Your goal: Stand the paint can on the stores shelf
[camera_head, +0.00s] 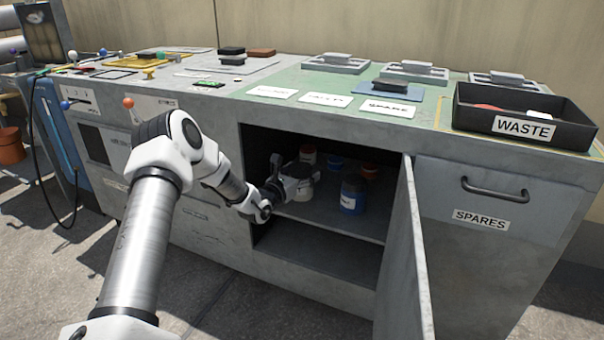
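The stores shelf (325,222) is a grey board inside an open cabinet in the bench front. My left arm reaches in from the left, and my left gripper (299,177) is inside the opening above the shelf. My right gripper is not in view.
The cabinet door (409,265) hangs open on the right. The compartment below is empty. A black WASTE tray (555,139) sits on the bench top.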

